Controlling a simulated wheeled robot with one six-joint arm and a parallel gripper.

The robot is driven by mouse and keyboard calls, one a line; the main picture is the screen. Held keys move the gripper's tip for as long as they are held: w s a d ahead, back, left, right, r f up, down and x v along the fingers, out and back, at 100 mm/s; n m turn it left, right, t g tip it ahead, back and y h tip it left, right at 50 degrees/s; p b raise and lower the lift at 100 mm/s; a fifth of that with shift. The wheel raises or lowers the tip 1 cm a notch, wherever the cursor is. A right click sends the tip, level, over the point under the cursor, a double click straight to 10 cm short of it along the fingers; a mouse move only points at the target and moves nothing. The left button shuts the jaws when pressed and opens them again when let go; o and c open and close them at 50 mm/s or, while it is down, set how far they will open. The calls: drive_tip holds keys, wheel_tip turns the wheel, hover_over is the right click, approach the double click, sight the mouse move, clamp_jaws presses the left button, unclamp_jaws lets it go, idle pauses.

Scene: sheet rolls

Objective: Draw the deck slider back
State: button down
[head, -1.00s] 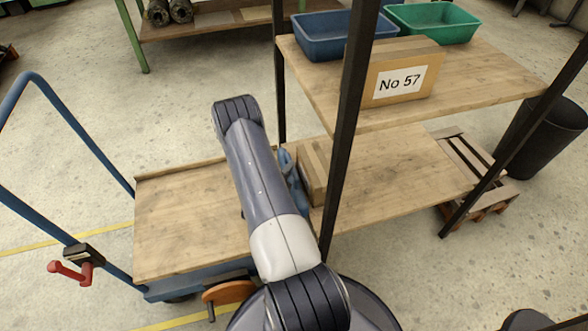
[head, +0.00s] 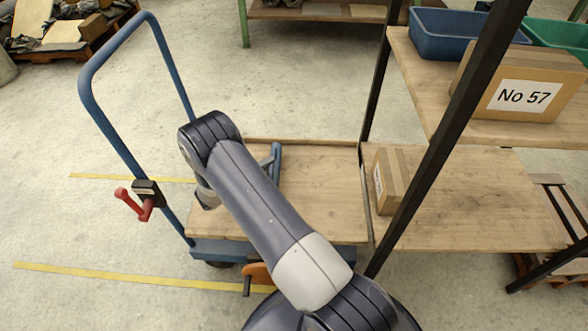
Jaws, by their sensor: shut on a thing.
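The deck slider (head: 275,163) is a blue upright piece on the wooden deck of the blue cart (head: 320,190). It stands right of my forearm, which hides its left part. My arm reaches over the deck, and a bit of my wrist (head: 206,192) shows left of the forearm. My gripper's fingertips are hidden behind the arm; the slider has moved along with the arm, so my gripper is shut on it. A cardboard box (head: 392,182) sits on the lower shelf, just past the deck's right edge, with bare deck between it and the slider.
The rack's dark posts (head: 445,150) stand at the right, close to my arm. The upper shelf holds a box marked No 57 (head: 525,97), a blue bin (head: 450,35) and a green bin (head: 560,45). The cart's blue handle (head: 110,130) rises at the left.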

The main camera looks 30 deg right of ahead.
drive_tip(key=w+a, duration=0.2)
drive_tip(key=a, duration=0.1)
drive_tip(key=a+b, duration=0.1)
drive_tip(key=a, duration=0.1)
drive_tip(key=shift+w, duration=0.4)
drive_tip(key=c, duration=1.4)
unclamp_jaws()
drive_tip(key=shift+o, duration=0.2)
drive_tip(key=shift+r, duration=0.1)
